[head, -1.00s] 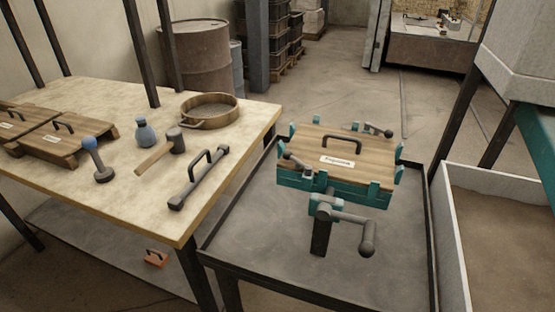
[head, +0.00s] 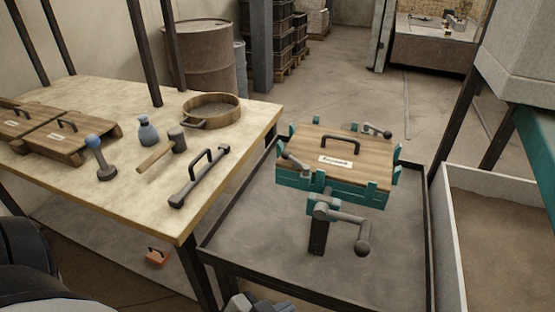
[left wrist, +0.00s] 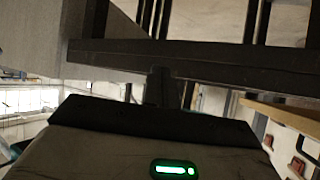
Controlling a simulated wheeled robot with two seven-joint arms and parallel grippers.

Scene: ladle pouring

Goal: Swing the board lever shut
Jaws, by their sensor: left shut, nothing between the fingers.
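A wooden board (head: 350,144) with a black handle and a white label lies in a teal frame (head: 330,190) on the dark tray table. One small lever with a grey knob (head: 294,161) is at the frame's front left; another (head: 377,131) is at its back right. A larger crank handle (head: 350,220) with a grey knob hangs at the front. I cannot tell which is the board lever. My left gripper (head: 258,304) shows only partly at the bottom edge, in front of the table and apart from the frame. In the left wrist view, its shut fingers (left wrist: 160,88) hold nothing.
The tray table's raised dark rim (head: 428,240) surrounds the frame. The wooden workbench (head: 130,190) at left holds a mallet (head: 160,152), a pan (head: 211,110), a bottle and a bar handle. A sand-filled bin (head: 495,235) stands at right. The tray floor left of the crank is clear.

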